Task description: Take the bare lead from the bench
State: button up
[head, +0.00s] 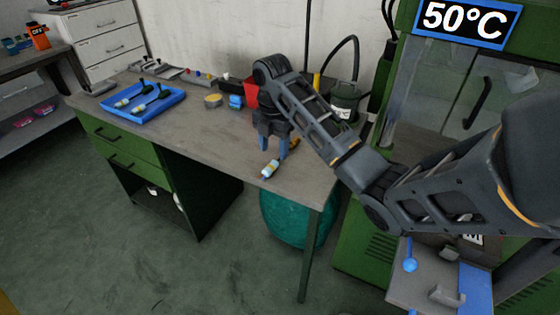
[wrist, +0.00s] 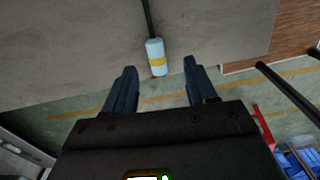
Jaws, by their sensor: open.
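The bare lead has a pale cylinder with a yellow band (head: 270,169) and lies at the bench's front edge in the head view. In the wrist view its pale end (wrist: 156,58) points toward me, with a dark cable running away from it across the bench top. My gripper (head: 274,155) is over the bench's front part, pointing down, fingers apart and empty. In the wrist view the fingertips (wrist: 160,68) stand on either side of the lead's near end. I cannot tell how far above it they are. My gripper hides the cable in the head view.
A blue tray (head: 180,98) with several similar leads lies on the bench's left part. A blue item (head: 236,102), a yellowish round item (head: 213,101) and a red container (head: 250,92) stand toward the back. A green machine (head: 350,240) stands at right. The bench's middle (head: 200,127) is clear.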

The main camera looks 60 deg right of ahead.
aim_at(273, 163)
notch_tip(273, 163, down, 3)
jog(key=shift+w+b, duration=0.15)
jog(key=shift+b, duration=0.65)
jog(key=shift+w+d+f+p, duration=0.1)
jog(key=shift+d+f+p, duration=0.1)
jog(key=shift+f+p, duration=0.2)
jog(key=shift+f, duration=1.2)
jog(key=shift+c, duration=0.3)
grip_shut()
